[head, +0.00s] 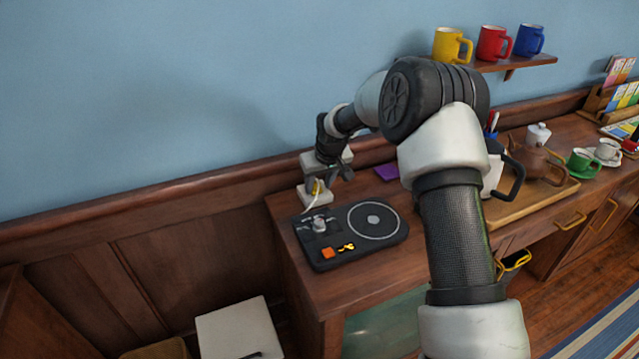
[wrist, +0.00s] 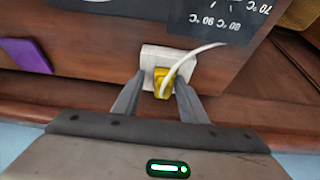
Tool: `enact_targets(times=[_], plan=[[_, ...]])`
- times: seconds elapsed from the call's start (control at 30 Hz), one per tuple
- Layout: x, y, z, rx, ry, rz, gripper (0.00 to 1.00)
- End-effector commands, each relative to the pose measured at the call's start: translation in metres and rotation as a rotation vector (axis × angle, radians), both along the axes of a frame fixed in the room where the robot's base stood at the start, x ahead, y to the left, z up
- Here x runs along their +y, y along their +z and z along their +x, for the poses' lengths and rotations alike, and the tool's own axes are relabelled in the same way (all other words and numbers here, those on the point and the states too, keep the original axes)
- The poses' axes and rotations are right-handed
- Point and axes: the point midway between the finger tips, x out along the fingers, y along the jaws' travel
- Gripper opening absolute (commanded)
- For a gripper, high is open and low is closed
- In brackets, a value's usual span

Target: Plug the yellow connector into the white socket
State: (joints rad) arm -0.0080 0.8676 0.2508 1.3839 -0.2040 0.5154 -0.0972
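The yellow connector (wrist: 163,82) has a white cable running off to the upper right in the wrist view. It sits up against the white socket (wrist: 150,57), overlapping its face; how deep it goes in is hidden. My gripper (wrist: 161,88) has one finger on each side of the connector. A gap shows between the left finger and the connector, and the right finger is very close to it. In the head view, my gripper (head: 318,183) points down at the socket (head: 311,197), with the connector (head: 317,187) small and yellow between the fingers.
A black device (head: 350,232) with a round dial plate and an orange button stands on the wooden desk (head: 365,280), just in front of the socket. A purple item (head: 387,172) lies to the right. A wooden tray (head: 530,207) with a teapot (head: 536,160) stands farther right.

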Motion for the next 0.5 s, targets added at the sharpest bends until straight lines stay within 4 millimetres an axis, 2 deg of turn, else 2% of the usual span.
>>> enact_targets(times=[0.03, 0.37, 0.5], plan=[[0.010, -0.015, -0.010, 0.026, 0.012, 0.006, 0.48], [0.012, -0.014, -0.010, 0.026, 0.015, 0.009, 0.48], [0.011, -0.004, -0.014, 0.026, 0.015, 0.008, 0.48]])
